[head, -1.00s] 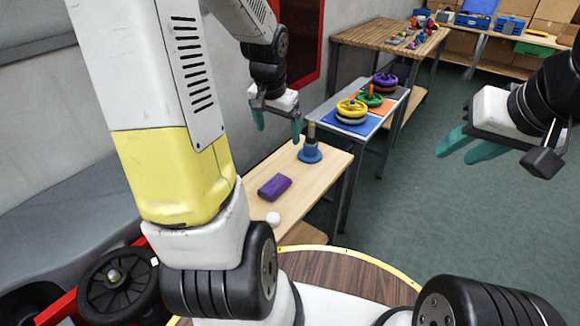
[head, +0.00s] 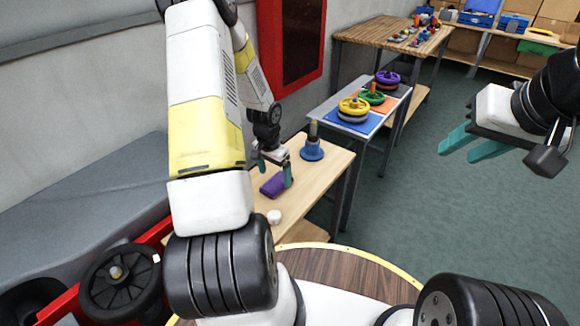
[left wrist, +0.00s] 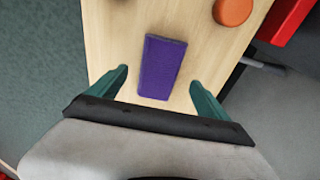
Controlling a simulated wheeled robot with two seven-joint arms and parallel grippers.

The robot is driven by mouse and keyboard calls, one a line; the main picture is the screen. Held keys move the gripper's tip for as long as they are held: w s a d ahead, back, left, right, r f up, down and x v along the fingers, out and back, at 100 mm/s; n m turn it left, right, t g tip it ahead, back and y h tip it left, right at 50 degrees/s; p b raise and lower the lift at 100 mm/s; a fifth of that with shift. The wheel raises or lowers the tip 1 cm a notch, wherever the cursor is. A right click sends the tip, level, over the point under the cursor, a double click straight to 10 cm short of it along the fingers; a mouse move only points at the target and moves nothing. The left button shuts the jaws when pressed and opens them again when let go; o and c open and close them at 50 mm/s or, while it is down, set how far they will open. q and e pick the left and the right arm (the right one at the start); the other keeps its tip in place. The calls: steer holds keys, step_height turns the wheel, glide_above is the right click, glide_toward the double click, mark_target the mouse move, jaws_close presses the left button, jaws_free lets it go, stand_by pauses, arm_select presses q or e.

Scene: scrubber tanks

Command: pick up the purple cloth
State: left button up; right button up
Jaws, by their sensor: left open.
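The purple cloth (head: 272,186) is a folded, flat block lying on the light wooden table (head: 318,181). In the left wrist view the cloth (left wrist: 161,67) lies lengthwise between my left gripper's two teal fingers, with a gap on each side. My left gripper (head: 275,175) is open, pointing down over the cloth and hiding part of it in the head view. Whether the fingertips touch the table cannot be told. My right gripper (head: 466,148) is in the air at the right, its teal fingers spread apart, with nothing between them.
A blue-based object (head: 312,150) stands behind the cloth and a white round item (head: 274,217) lies in front of it. Beyond is a table with yellow (head: 353,107), green and purple wheels. The wall and a red cabinet (head: 291,50) are close on the left.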

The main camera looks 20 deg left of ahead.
mark_target(276, 182)
arm_select(q)
steer(key=f, duration=0.3)
steer(key=shift+w+d+f, duration=0.1)
steer(key=shift+w+d, duration=0.05)
steer(key=shift+w, duration=0.1)
steer(key=shift+c, duration=0.2)
steer(key=c, duration=1.5)
steer(key=shift+r, duration=0.5)
steer(key=shift+c, duration=0.2)
steer(key=r, duration=0.1)
steer(key=s+r, duration=0.1)
steer(key=shift+d+r, duration=0.2)
steer(key=shift+r, duration=0.15)
steer(key=s+d, duration=0.2)
steer(key=s, duration=0.2)
steer(key=s+d+r, duration=0.1)
steer(key=s+d, duration=0.1)
steer(key=s, duration=0.3)
steer(key=s+d, duration=0.2)
steer(key=s, duration=0.2)
steer(key=shift+s+d+r, duration=0.15)
steer(key=shift+s+d, duration=0.1)
steer(key=shift+d, duration=0.05)
